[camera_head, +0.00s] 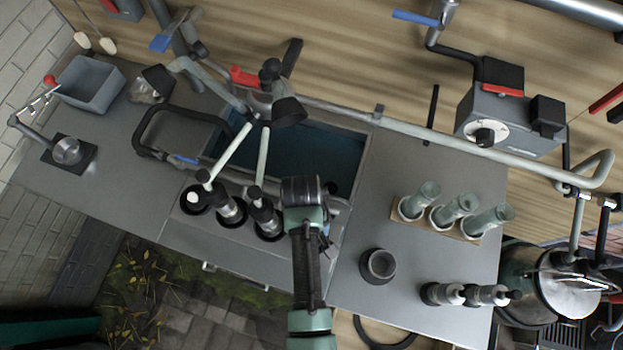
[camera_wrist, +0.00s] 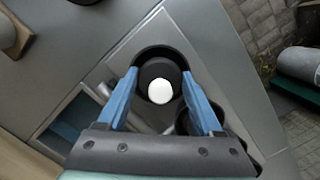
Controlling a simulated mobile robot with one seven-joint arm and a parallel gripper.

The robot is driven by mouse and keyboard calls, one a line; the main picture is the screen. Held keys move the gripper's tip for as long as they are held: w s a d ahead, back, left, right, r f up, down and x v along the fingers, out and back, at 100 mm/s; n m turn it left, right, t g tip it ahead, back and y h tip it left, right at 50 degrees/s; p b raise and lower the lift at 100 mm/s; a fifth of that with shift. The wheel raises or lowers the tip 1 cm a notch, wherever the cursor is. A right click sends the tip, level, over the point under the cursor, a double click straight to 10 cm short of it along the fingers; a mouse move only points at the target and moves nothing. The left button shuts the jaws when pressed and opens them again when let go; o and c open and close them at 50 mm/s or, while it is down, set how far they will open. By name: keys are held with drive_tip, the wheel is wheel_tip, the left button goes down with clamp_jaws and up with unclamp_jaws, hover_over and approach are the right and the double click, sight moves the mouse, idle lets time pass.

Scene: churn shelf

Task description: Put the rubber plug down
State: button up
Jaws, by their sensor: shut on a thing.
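In the wrist view, my gripper (camera_wrist: 160,80) has its blue fingers on either side of a dark round piece with a white rounded end, which appears to be the rubber plug (camera_wrist: 160,76). The plug shows in front of a black ring-shaped holder (camera_wrist: 140,58) in the grey counter. I cannot tell whether it is in the holder or above it. In the head view, my arm comes up from the bottom edge to the right of the row of holders, and the fingers and the plug cannot be made out clearly.
In the head view, a sink (camera_head: 335,150) lies behind the holders. Clear tubes in a stand (camera_head: 470,240), a small dark cup (camera_head: 378,265) and dark cylinders (camera_head: 445,293) are to the right. A grey bin (camera_head: 88,85) stands at the left. Bare counter surrounds the cup.

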drive_tip(key=shift+s+f, duration=0.25)
drive_tip(key=shift+f, duration=0.25)
drive_tip(key=o, duration=1.4)
drive_tip(key=shift+c, duration=0.2)
wheel_tip(320, 180, up, 13)
drive_tip(key=w+p, duration=0.1)
drive_tip(key=w, duration=0.1)
drive_tip(key=shift+a+p, duration=0.3)
drive_tip(key=shift+a, duration=0.1)
drive_tip(key=shift+w+r, duration=0.1)
